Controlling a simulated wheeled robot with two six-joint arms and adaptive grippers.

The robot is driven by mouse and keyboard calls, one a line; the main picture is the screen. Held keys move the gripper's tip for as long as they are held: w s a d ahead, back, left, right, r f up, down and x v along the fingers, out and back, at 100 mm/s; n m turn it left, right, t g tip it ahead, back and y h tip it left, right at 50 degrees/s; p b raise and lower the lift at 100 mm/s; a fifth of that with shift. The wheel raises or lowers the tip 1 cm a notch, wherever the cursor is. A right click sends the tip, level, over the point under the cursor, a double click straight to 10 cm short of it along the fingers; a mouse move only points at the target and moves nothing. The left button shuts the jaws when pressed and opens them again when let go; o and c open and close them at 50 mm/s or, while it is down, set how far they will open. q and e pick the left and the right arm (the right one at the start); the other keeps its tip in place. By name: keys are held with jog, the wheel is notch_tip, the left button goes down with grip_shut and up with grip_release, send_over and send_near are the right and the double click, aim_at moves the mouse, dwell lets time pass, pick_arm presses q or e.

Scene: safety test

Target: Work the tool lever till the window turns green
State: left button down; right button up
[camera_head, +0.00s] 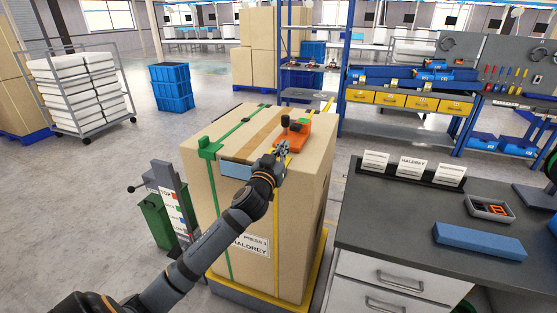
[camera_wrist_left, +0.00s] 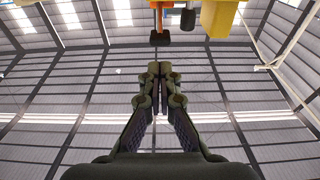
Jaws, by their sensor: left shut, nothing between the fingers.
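An orange tool (camera_head: 296,132) with a dark lever and a green part sits on top of a large strapped carton (camera_head: 300,205), near its right edge. My left gripper (camera_head: 283,150) is shut and empty just in front of the tool; I cannot tell in the head view whether they touch. In the left wrist view the closed fingers (camera_wrist_left: 160,70) point up, apart from the tool's dark lever end (camera_wrist_left: 160,38) and yellow part (camera_wrist_left: 220,17) at the top edge. I cannot make out the tool's window. My right gripper does not show.
A green strap (camera_head: 221,220) and a yellow strap (camera_head: 276,240) run down the carton. A grey workbench (camera_head: 390,215) with label cards (camera_head: 412,167) stands to the right. A post with coloured labels (camera_head: 173,200) stands at the carton's left.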

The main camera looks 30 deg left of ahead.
pick_arm(q)
jog(key=v, duration=0.3)
jog(key=shift+f+b, duration=0.2)
jog(key=shift+b, duration=0.1)
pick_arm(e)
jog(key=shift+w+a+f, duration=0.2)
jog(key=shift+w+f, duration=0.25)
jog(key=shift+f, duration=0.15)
